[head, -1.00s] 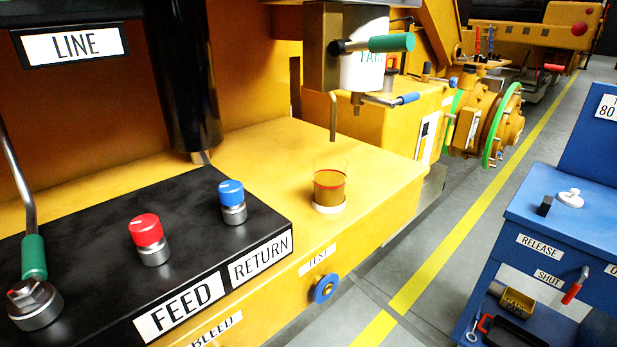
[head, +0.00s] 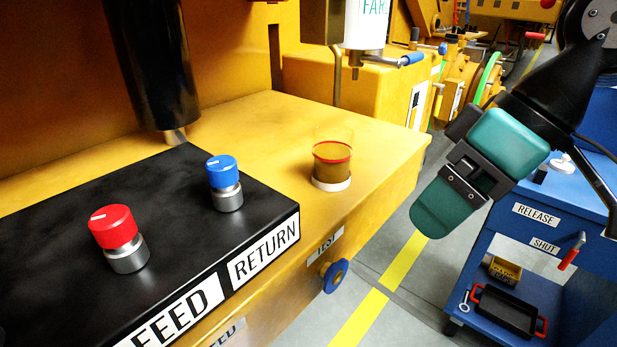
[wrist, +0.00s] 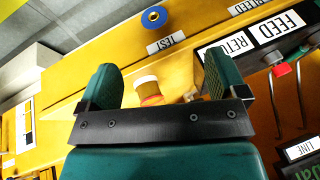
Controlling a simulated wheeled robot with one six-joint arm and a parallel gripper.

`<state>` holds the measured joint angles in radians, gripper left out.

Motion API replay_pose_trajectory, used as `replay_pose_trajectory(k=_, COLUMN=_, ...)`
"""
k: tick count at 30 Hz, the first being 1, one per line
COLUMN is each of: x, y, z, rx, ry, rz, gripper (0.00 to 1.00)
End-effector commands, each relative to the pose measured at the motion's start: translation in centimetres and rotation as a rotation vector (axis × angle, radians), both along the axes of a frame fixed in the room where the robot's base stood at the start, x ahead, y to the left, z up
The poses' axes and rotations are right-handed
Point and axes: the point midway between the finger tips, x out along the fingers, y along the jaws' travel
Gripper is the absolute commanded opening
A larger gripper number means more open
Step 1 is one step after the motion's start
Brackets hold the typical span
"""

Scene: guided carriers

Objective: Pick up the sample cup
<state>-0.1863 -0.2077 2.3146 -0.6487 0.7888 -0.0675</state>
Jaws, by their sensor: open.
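The sample cup (head: 332,166) is a clear cup with amber liquid, a red line around it and a white base. It stands upright on the yellow ledge in the head view, below a thin bent spout. My gripper (head: 436,219) is to the right of the cup and apart from it, over the aisle. In the wrist view my gripper (wrist: 156,82) shows its two green fingers spread wide with nothing held.
Left of the cup is a black panel (head: 165,235) with a red knob (head: 117,238) and a blue knob (head: 225,183). A blue wheel (head: 334,276) sticks out below the ledge. A blue cart (head: 540,250) stands at right. The ledge around the cup is clear.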

Motion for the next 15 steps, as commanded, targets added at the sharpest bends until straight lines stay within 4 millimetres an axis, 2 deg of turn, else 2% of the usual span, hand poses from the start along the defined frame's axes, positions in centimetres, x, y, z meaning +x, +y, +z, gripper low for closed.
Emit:
replay_pose_trajectory(k=1, x=2.6, y=0.4, z=-1.8, rx=0.023, ry=-0.046, rz=0.051, gripper=0.91)
replay_pose_trajectory(k=6, x=8.8, y=0.6, z=-1.2, rx=0.062, ry=-0.209, rz=0.256, gripper=0.91)
replay_pose_trajectory(k=10, x=11.6, y=-0.2, z=-0.8, rx=0.056, ry=-0.303, rz=0.371, gripper=0.91)
replay_pose_trajectory(k=15, x=13.1, y=-0.1, z=-0.1, rx=0.045, ry=-0.355, rz=0.438, gripper=0.91)
